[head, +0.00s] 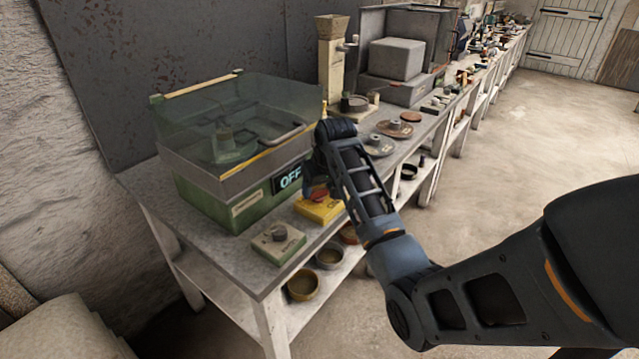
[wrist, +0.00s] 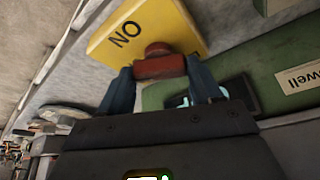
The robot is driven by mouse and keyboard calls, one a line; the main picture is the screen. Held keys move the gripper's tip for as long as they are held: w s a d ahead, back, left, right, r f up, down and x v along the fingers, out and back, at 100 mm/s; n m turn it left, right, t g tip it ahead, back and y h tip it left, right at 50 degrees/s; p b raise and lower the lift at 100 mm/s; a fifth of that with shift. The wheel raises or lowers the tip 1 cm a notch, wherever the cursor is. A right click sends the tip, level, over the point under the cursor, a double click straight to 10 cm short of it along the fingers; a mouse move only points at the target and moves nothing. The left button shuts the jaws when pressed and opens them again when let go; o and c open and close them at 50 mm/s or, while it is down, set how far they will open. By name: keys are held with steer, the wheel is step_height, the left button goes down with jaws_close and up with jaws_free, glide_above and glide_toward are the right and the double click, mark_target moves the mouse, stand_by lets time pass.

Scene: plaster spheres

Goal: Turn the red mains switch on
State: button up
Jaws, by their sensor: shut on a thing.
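The red switch (wrist: 160,65) sits on a yellow box (wrist: 110,40) in the wrist view. The box face carries the letters ON, seen upside down. My gripper (wrist: 158,80) is shut on the red switch, with one dark finger at each side of it. In the head view the yellow box (head: 320,211) stands at the bench's front edge, and my wrist hides much of the switch. A dark display (head: 288,181) on the green machine (head: 215,207) behind it reads OFF, partly covered by my arm.
A clear hood (head: 240,120) covers the green machine. A pale box with a knob (head: 279,244) stands left of the yellow box. Dishes (head: 303,285) lie on the lower shelf. The bench (head: 155,190) runs far back; the floor (head: 540,120) on the right is clear.

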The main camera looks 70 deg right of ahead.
steer(key=m, duration=0.2)
steer(key=m+g+h, duration=0.1)
steer(key=m, duration=0.2)
steer(key=shift+w+a+m+g, duration=0.15)
steer(key=shift+w+m+g, duration=0.05)
steer(key=shift+m+g, duration=0.1)
steer(key=m+g, duration=0.1)
steer(key=m, duration=0.1)
steer(key=m+g, duration=0.1)
steer(key=m, duration=0.2)
steer(key=shift+w+r+h, duration=0.1)
steer(key=shift+h, duration=0.3)
steer(key=shift+m, duration=0.3)
steer(key=o, duration=1.1)
steer(key=shift+c, duration=0.2)
steer(key=b+v, duration=0.1)
steer(key=v, duration=0.1)
steer(key=shift+w+a+r, duration=0.1)
steer(key=shift+r, duration=0.15)
steer(key=a+b, duration=0.1)
steer(key=a, duration=0.7)
steer(key=w+a+b, duration=0.1)
steer(key=a, duration=0.3)
steer(key=shift+w+r+b, duration=0.15)
steer(key=shift+b, duration=0.2)
